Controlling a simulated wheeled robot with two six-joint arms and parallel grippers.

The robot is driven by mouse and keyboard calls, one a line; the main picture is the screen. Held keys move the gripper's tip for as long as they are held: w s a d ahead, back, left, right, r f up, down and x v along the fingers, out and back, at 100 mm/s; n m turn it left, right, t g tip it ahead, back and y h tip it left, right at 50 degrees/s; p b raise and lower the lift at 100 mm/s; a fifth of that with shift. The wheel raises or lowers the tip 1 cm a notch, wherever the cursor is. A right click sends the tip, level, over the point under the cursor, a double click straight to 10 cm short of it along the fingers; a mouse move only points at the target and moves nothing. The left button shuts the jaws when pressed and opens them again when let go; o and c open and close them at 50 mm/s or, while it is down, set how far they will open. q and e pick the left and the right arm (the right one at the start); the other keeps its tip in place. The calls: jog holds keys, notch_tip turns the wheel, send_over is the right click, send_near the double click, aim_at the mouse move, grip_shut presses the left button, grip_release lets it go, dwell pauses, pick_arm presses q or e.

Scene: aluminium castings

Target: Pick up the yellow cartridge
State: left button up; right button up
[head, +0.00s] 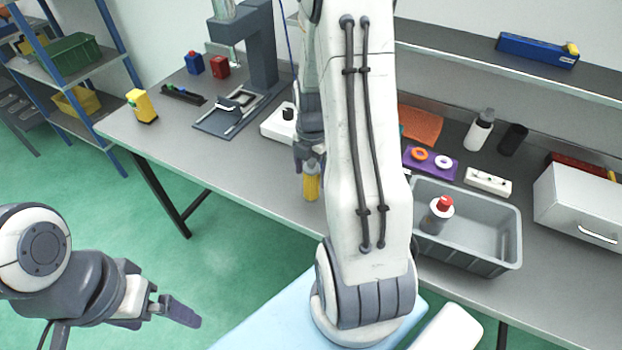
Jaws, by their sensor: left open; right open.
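A yellow ribbed cylinder (311,187), which looks like the yellow cartridge, stands upright near the front edge of the grey bench (245,182). My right gripper (310,166) points down at its top and is open; its fingers hide the upper end, and I cannot tell whether they touch it. My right arm crosses the middle of the view and hides the bench behind it. My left gripper (178,309) is open and empty, over the green floor at lower left, well away from the bench.
Right of my arm, a grey bin (465,255) holds a red-capped bottle (437,215). A white box (578,208) stands further right.

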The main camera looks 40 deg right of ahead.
jog(key=shift+f, duration=1.35)
grip_shut()
